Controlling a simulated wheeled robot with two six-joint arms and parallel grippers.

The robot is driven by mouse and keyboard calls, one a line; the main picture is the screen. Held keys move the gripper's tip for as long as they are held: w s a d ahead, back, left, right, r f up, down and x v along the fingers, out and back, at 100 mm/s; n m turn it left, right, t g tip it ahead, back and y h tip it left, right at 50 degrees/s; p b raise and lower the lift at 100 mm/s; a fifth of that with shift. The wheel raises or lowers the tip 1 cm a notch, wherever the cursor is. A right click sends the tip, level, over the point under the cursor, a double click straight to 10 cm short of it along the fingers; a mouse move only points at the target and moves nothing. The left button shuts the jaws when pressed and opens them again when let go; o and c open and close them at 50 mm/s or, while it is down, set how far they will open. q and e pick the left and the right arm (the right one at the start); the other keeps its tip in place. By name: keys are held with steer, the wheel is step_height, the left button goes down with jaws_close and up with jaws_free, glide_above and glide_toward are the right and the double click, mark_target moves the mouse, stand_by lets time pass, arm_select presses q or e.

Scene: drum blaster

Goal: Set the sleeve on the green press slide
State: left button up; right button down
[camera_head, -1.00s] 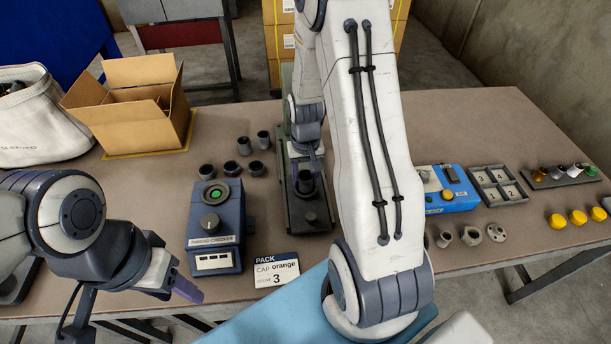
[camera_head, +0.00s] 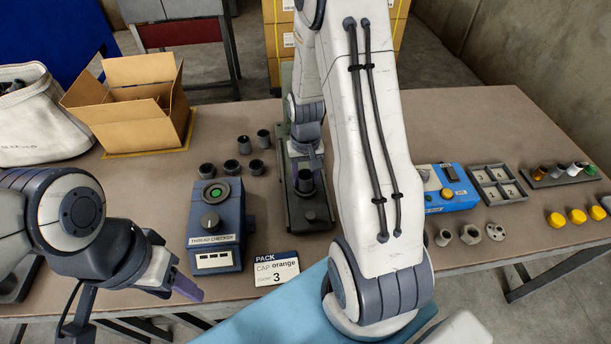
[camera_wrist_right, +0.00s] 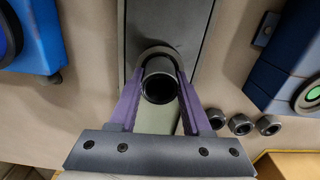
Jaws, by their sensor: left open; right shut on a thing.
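My right gripper (camera_wrist_right: 158,88) is shut on a dark grey sleeve (camera_wrist_right: 160,86), its purple fingers on either side of it. In the head view the sleeve (camera_head: 305,181) is upright over the dark green-grey press slide (camera_head: 311,216), which also shows in the wrist view (camera_wrist_right: 190,25). A dark rounded rim lies close around the sleeve's far side in the wrist view. I cannot tell whether the sleeve rests on the slide or is just above it. My left gripper (camera_head: 188,286) is open and empty at the table's front left.
Several dark sleeves (camera_head: 244,145) stand left of the press. A blue thread checker (camera_head: 215,225) and a card (camera_head: 277,269) are nearby. A cardboard box (camera_head: 130,105) is at the back left. A blue device (camera_head: 447,190) and a grey tray (camera_head: 497,185) are on the right.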

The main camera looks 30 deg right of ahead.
steer(key=shift+f+b, duration=0.35)
steer(key=shift+f, duration=0.2)
steer(key=c, duration=0.6)
jaws_free()
step_height(320, 180, up, 11)
steer(key=p, duration=1)
